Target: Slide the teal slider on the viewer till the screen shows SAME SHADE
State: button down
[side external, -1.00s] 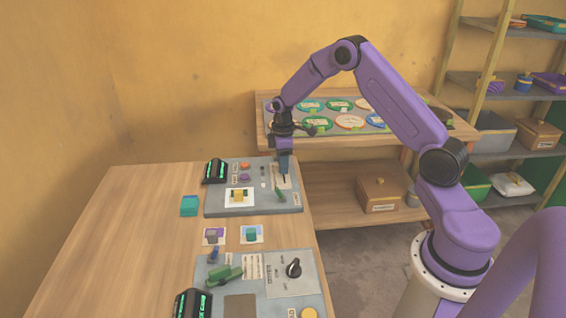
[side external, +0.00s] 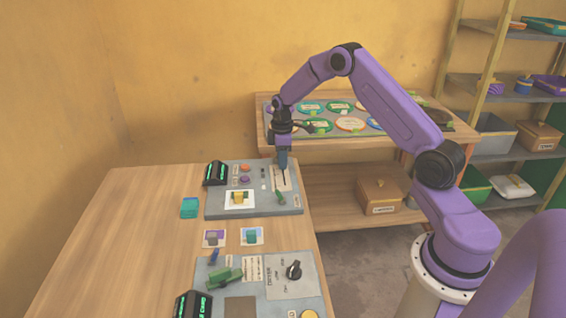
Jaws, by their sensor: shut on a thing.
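The viewer is a grey panel (side external: 225,208) at the far end of the wooden table. Its black screen (side external: 215,173) shows green marks too small to read. A pale slider plate (side external: 280,183) with a dark slot lies at its right side. My gripper (side external: 283,168) points down over the far end of this slot and is shut on the slider. The teal slider itself is hidden by the fingers, and its colour cannot be made out.
A green lever (side external: 280,197) stands just in front of the slot. A yellow block on a white card (side external: 229,205) and round knobs (side external: 245,167) are on the panel. A teal block (side external: 189,207) lies left. A second panel (side external: 290,278) is nearer. The table's left is clear.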

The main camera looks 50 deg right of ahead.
jog(key=shift+w+d, duration=0.15)
jog(key=shift+d, duration=0.05)
jog(key=c, duration=1.1)
grip_release()
notch_tip(320, 180, up, 18)
jog(key=shift+f, duration=0.25)
